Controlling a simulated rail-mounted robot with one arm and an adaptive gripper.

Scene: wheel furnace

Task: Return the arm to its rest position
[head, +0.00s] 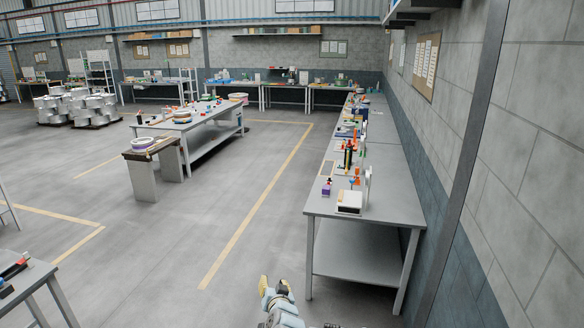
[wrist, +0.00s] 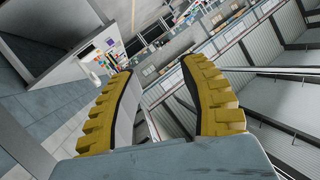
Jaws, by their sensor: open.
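My gripper (head: 275,284) shows at the bottom middle of the head view, at the end of my folded pale arm, left of the long grey workbench. In the wrist view my gripper (wrist: 157,66) shows two yellow ribbed fingers spread apart, with nothing between them. It is open and empty. The hall appears tilted in the wrist view. Most of my arm is out of frame below the head view.
A long grey workbench (head: 345,203) runs along the right wall, carrying a white box (head: 349,202) and small items. Another bench (head: 206,127) and a pedestal (head: 145,178) stand at middle left. A table corner (head: 28,283) is at lower left. The central floor (head: 225,215) is clear.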

